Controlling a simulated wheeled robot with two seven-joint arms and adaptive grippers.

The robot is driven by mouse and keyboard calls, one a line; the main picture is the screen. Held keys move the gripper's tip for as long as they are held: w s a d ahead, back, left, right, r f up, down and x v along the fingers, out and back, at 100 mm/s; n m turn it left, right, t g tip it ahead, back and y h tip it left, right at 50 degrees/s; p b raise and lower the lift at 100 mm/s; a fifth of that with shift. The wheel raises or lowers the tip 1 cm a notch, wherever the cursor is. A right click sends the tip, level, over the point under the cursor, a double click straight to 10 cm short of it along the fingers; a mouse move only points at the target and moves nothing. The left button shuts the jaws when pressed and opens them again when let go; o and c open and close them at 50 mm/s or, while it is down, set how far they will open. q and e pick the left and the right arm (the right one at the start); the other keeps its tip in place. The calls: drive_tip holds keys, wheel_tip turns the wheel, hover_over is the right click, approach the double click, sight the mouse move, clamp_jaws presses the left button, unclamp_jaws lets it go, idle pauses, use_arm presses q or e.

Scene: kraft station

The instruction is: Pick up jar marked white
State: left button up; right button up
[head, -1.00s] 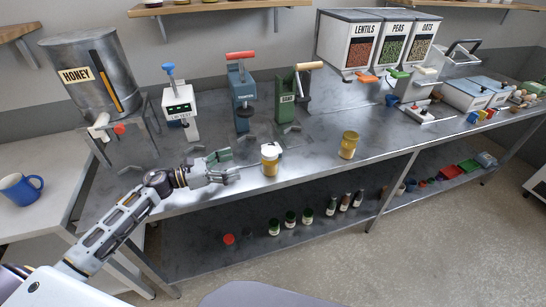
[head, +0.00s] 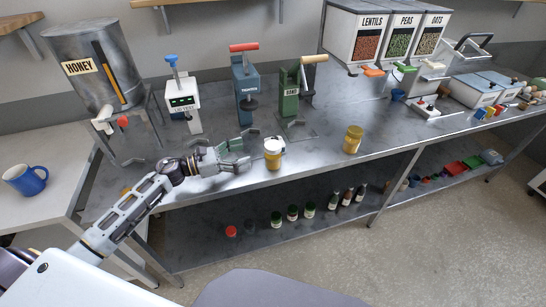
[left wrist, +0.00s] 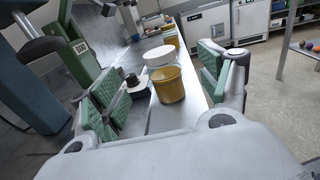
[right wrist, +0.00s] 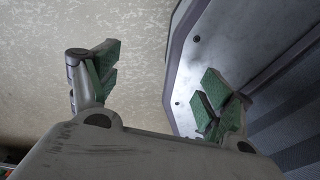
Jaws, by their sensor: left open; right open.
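A yellow jar with a white lid (head: 273,155) stands upright near the front edge of the steel table. My left gripper (head: 240,157) is open just left of it, low over the table and pointing at it. In the left wrist view the white-lidded jar (left wrist: 168,84) shows ahead between the spread green-padded fingers of the left gripper (left wrist: 163,80); I cannot tell whether it is within their reach. The right gripper (right wrist: 160,78) is open and empty over the floor beside a grey panel, and does not show in the head view.
A second yellow jar with a yellow lid (head: 353,139) stands to the right. Behind are a green dispenser (head: 289,98), a blue dispenser (head: 245,92), a white one (head: 183,103) and a honey tank (head: 95,70). Bottles (head: 309,210) stand on the lower shelf.

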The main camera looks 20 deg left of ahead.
sight(273, 156)
use_arm(q)
drive_tip(key=shift+p+x, duration=0.65)
drive_tip(key=shift+x, duration=2.4)
drive_tip(key=shift+w+d, duration=0.1)
use_arm(e)
drive_tip(key=shift+s+a+r, duration=0.2)
drive_tip(key=shift+a+r, duration=0.15)
drive_tip(key=shift+a, duration=0.25)
drive_tip(key=shift+s+a+r, duration=0.2)
drive_tip(key=shift+a+r, duration=0.1)
drive_tip(key=shift+a, duration=0.3)
use_arm(q)
drive_tip(key=shift+w+d, duration=0.1)
